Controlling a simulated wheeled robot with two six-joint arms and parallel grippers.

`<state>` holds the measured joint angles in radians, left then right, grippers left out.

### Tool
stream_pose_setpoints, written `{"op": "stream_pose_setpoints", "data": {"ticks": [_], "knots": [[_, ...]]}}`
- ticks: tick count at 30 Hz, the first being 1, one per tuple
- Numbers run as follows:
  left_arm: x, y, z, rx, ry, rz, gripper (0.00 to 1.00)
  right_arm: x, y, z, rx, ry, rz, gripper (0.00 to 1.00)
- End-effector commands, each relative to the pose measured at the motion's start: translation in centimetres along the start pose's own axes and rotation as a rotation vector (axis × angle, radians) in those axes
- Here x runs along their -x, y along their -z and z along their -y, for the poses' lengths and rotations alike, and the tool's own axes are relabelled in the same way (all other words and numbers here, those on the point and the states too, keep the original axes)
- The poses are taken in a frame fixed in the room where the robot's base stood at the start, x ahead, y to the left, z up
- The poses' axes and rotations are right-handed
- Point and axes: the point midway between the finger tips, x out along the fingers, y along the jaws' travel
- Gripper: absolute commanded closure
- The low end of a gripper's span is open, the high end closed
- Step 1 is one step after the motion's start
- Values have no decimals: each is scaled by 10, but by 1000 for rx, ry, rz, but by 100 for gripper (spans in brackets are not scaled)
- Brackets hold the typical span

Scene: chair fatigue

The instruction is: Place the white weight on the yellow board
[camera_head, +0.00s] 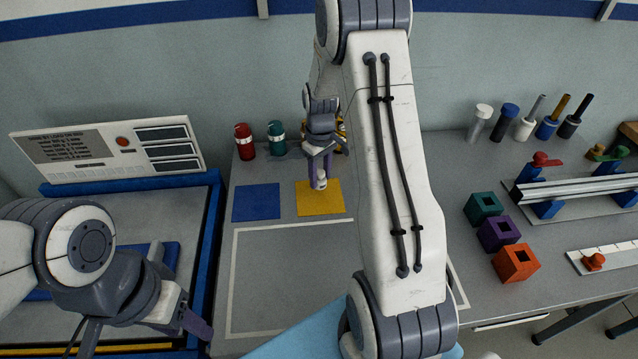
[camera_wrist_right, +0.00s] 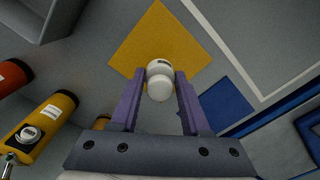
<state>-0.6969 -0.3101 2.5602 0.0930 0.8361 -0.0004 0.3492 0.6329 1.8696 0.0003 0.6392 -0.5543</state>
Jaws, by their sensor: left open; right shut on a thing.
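The white weight (camera_wrist_right: 160,80) is between the purple fingers of my right gripper (camera_wrist_right: 158,92), which is shut on it. In the head view the right gripper (camera_head: 319,178) points down over the yellow board (camera_head: 333,205), with the weight (camera_head: 320,184) showing at its fingertips. The yellow board (camera_wrist_right: 145,45) lies flat on the grey table. I cannot tell whether the weight touches the board. My left gripper (camera_head: 150,335) is open at the lower left, away from the weight and board.
A blue board (camera_head: 256,202) lies left of the yellow one. Red (camera_head: 244,141) and teal (camera_head: 276,138) cylinders stand behind. Teal (camera_head: 483,208), purple (camera_head: 498,233) and orange (camera_head: 516,262) blocks sit to the right. A white panel (camera_head: 108,150) stands at the left. My right arm hides the table's middle.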

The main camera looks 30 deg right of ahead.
Motion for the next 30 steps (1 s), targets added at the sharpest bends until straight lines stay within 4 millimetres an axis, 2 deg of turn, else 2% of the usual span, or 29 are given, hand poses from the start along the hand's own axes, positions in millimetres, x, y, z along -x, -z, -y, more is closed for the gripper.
{"op": "stream_pose_setpoints", "data": {"ticks": [4,9,12,23,24,26,27,30], "knots": [[2,0,0,0,0,0,50,-8,5,0,0,1,1,100],[6,0,0,0,0,0,50,-34,4,-1,-2,2,3,100],[6,0,0,0,0,0,50,-42,4,-1,-2,0,1,100],[4,0,0,0,0,0,50,-47,5,-1,-2,-1,-1,100],[4,0,0,0,0,0,50,-47,4,-1,-2,0,-1,50],[4,0,0,0,0,0,50,-46,5,-1,-2,0,-1,27],[4,0,0,0,0,0,50,-46,4,-1,-2,0,-1,24],[4,0,0,0,0,0,50,-46,4,-1,-2,0,0,24]]}}
